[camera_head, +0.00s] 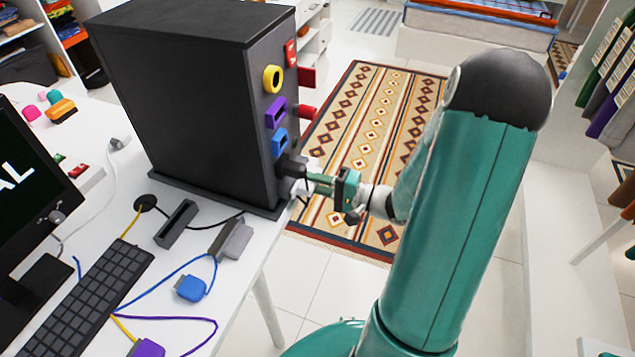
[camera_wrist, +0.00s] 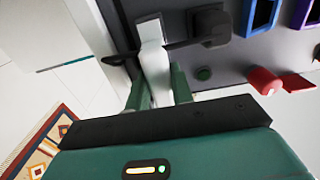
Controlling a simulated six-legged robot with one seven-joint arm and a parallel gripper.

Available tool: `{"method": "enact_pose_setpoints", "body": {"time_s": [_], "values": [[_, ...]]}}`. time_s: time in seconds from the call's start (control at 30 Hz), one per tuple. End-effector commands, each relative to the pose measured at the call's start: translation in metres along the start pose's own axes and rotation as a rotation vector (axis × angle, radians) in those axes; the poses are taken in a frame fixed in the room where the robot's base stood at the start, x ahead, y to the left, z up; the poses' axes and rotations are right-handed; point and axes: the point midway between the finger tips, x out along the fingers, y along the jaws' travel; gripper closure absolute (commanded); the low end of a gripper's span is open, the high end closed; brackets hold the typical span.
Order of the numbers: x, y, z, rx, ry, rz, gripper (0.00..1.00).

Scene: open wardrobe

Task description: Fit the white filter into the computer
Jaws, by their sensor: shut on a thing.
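The computer (camera_head: 185,100) is a tall black tower standing upright on the white desk, its port side facing my arm. My gripper (camera_head: 312,183) is at the lower part of that side. In the wrist view my gripper (camera_wrist: 158,95) is shut on the white filter (camera_wrist: 154,62), a narrow white piece between the green fingers. The filter's far end is close to the dark panel (camera_wrist: 225,75), beside a black lever-like part (camera_wrist: 205,30). I cannot tell whether the filter touches or enters the panel. In the head view the filter is mostly hidden.
The panel has yellow (camera_head: 273,79), purple (camera_head: 276,112) and blue (camera_head: 279,142) ports, and a red knob (camera_wrist: 264,81) sticks out. A keyboard (camera_head: 85,300), blue plug (camera_head: 190,288), grey block (camera_head: 231,238) and cables lie on the desk. A patterned rug (camera_head: 350,130) covers floor behind.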

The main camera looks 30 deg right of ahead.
Motion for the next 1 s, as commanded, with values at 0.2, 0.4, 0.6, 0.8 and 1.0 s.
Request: {"method": "enact_pose_setpoints", "body": {"time_s": [0.2,0.4,0.6,0.8,1.0], "values": [[0.002,0.000,0.000,0.000,0.000,0.000,0.52],[0.002,0.000,0.000,0.000,0.000,0.000,0.52],[-0.005,0.000,0.000,0.000,0.001,0.000,0.52],[-0.038,0.000,-0.001,0.000,0.005,0.000,0.52],[-0.084,0.000,-0.001,0.000,0.005,0.000,0.52]]}}
